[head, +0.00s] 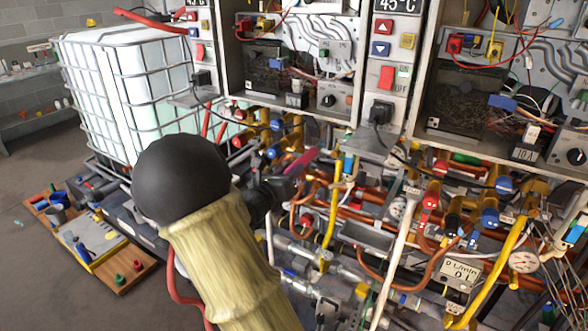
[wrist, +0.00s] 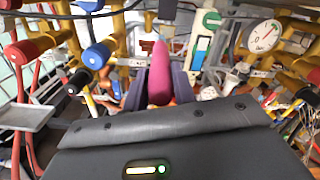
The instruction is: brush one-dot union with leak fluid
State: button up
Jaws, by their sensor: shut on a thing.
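My gripper (head: 285,183) reaches in among the pipes below the heaters in the head view, partly hidden behind my own arm. In the wrist view my gripper (wrist: 160,96) is shut on a slim pink tapered tool (wrist: 160,72), which points away toward the pipework. The pink tool also shows as a short streak in the head view (head: 301,163). Its far end is hard to make out, so I cannot tell whether it has bristles or touches a fitting. Grey pipe fittings (head: 300,245) run low in the head view. I cannot make out a one-dot mark on any union.
Blue (wrist: 97,55) and red (wrist: 20,53) valve handles, a round gauge (wrist: 263,36) and a grey tray (wrist: 25,117) crowd the wrist view. A caged white tank (head: 130,90) stands at left. A wooden board with containers (head: 125,278) lies on the floor; floor is clear at far left.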

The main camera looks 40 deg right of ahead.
aim_at(306, 157)
jog(key=shift+b+x, duration=0.55)
jog(key=shift+x, duration=3.5)
jog(key=s+b, duration=0.1)
jog(key=s, duration=0.1)
jog(key=s+d+b, duration=0.1)
jog(key=shift+s+d+b, duration=0.15)
jog(key=shift+s+b, duration=0.2)
jog(key=shift+s, duration=0.05)
jog(key=shift+d, duration=0.1)
jog(key=shift+w, duration=0.15)
